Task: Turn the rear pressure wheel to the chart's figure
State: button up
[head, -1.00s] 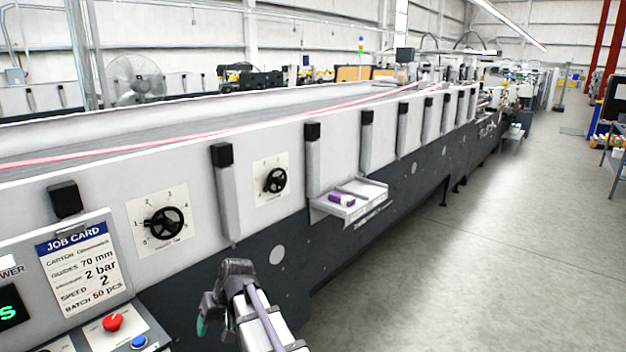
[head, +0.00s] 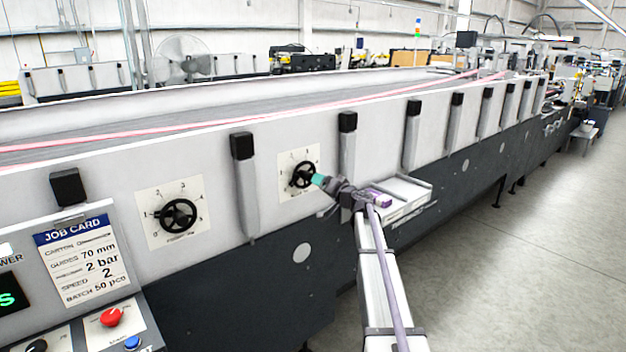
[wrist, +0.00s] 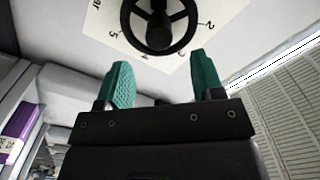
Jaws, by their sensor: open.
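Two black handwheels on white numbered dials sit on the machine's pale side panel. The farther wheel (head: 303,174) is the smaller one in the head view; the nearer wheel (head: 179,216) is to its left. My gripper (head: 320,180) is at the farther wheel's right side in the head view. In the wrist view the open green fingers (wrist: 162,80) point toward that wheel (wrist: 158,22), with a gap still between fingertips and rim. The dial figures 5 and 2 are legible there. The job card (head: 80,262) reads pressure 2 bar, guides 70 mm, speed 2.
Black-capped posts (head: 243,185) flank the farther wheel. A red button (head: 113,317) is on the panel at lower left. The floor at right is clear.

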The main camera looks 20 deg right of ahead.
aim_at(306, 176)
jog(key=x, duration=0.6)
jog(key=shift+w+d+f, duration=0.1)
jog(key=shift+c, duration=0.4)
jog(key=c, duration=0.8)
jog(key=shift+c, duration=0.2)
jog(key=shift+m, duration=0.3)
jog(key=m, duration=0.9)
